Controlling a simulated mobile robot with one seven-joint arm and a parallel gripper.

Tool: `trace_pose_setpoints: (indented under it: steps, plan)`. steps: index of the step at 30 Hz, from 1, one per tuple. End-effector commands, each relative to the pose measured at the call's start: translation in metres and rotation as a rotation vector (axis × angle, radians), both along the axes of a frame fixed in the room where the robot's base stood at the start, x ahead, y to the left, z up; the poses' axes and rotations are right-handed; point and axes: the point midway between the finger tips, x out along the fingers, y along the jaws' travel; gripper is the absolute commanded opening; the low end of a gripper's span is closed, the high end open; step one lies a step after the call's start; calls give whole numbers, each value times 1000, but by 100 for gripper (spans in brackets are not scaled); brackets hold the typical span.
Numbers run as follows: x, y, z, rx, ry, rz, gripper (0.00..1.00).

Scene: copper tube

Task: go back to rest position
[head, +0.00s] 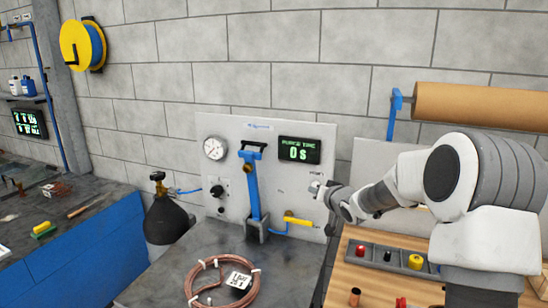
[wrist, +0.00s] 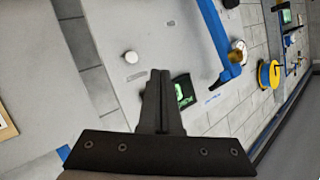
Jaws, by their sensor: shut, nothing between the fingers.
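My gripper (head: 322,190) is raised in front of the right part of the grey upright panel (head: 232,130), with my arm reaching in from the right. In the wrist view my gripper (wrist: 160,74) has its two dark fingers together, with nothing held between them. The panel fills much of the wrist view, with a white round knob (wrist: 131,57) left of the fingers and the lit display (wrist: 184,91) partly behind them. I cannot tell whether the fingertips touch the panel.
A black cylinder (head: 167,216) stands left. A wooden worktop (head: 385,285) lies below my arm.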

Motion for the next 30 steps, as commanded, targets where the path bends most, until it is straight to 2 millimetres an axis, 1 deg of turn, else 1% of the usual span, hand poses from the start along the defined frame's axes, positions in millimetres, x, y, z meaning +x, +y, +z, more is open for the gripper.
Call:
trace_pose_setpoints:
  steps: [1,5,8,11,12,14,15,17,18,20,21,23,24,26,27,29,30]
  plan:
    - [-12,0,14,-50,16,-15,0]
    - [-47,-5,35,-170,79,-62,0]
    - [-78,-10,50,-249,132,-96,0]
    - [-112,-15,63,-314,187,-126,0]
    - [-127,-16,67,-338,209,-135,0]
    - [-150,-19,73,-368,245,-150,0]
    - [-166,-20,77,-386,267,-156,0]
    - [-190,-22,81,-409,304,-165,0]
    - [-207,-23,82,-422,331,-169,0]
    - [-233,-24,84,-438,368,-171,0]
    - [-250,-24,85,-445,392,-170,0]
    - [-277,-23,84,-453,429,-166,0]
    - [-294,-23,83,-456,457,-159,0]
    - [-321,-21,80,-459,494,-145,0]
    - [-339,-19,78,-458,518,-133,0]
    - [-364,-16,73,-453,554,-111,0]
    - [-381,-14,70,-452,577,-94,0]
